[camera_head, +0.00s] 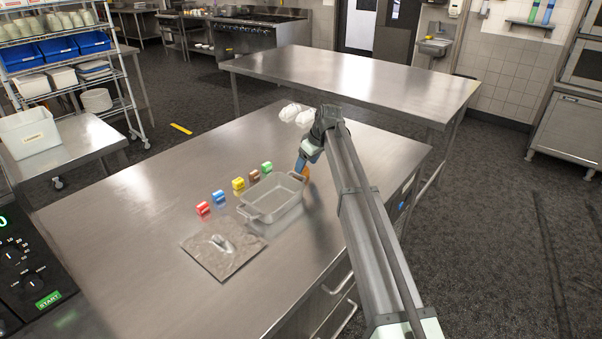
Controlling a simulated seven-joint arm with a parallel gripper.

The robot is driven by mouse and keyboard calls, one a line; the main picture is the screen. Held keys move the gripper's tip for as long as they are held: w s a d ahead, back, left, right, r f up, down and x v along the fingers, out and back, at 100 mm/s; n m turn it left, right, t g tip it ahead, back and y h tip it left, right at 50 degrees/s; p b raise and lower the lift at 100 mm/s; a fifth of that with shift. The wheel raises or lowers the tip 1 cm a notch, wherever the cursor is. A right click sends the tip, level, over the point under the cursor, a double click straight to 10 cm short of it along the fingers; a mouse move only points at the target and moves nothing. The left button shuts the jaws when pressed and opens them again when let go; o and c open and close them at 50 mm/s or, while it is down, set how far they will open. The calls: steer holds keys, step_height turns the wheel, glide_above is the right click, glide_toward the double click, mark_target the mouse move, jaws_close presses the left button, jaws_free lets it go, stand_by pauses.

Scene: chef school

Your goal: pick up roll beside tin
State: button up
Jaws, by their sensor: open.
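A grey rectangular tin (272,213) with end handles stands open on the steel table. A small orange-brown thing (306,173), which looks like the roll, is just beyond the tin's right end. It is mostly hidden by my gripper. My gripper (304,164) points down right at this orange-brown thing, with its jaws open. I cannot tell whether the fingers are around it or only in front of it.
White items (294,114) lie farther back. The table's left side is clear.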

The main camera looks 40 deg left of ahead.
steer(key=x, duration=0.4)
steer(key=shift+a+f, duration=0.1)
steer(key=c, duration=0.7)
